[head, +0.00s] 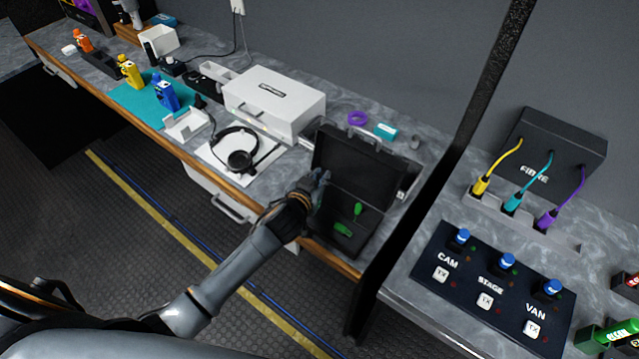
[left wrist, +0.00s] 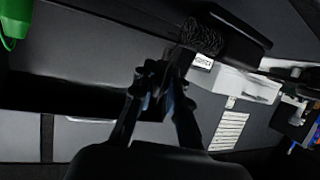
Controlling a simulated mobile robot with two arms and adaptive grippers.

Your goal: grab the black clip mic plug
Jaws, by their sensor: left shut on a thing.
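My left gripper (head: 321,178) is at the left side of the open black case (head: 335,207), near its raised lid. In the left wrist view its fingers (left wrist: 168,68) are closed together on a small dark thing, most of it hidden between them. A black, rough-textured piece (left wrist: 204,35) with a small white label beside it shows just past the fingertips. I take the held thing to be the black clip mic plug, though its shape is not clear. My right gripper is not in view.
Two green pieces (head: 343,229) lie in the case. A headset (head: 241,159) on a white sheet and a white box (head: 275,98) are to the left. A dark upright post (head: 445,165) stands close to the right. A purple ring (head: 357,118) lies behind the case.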

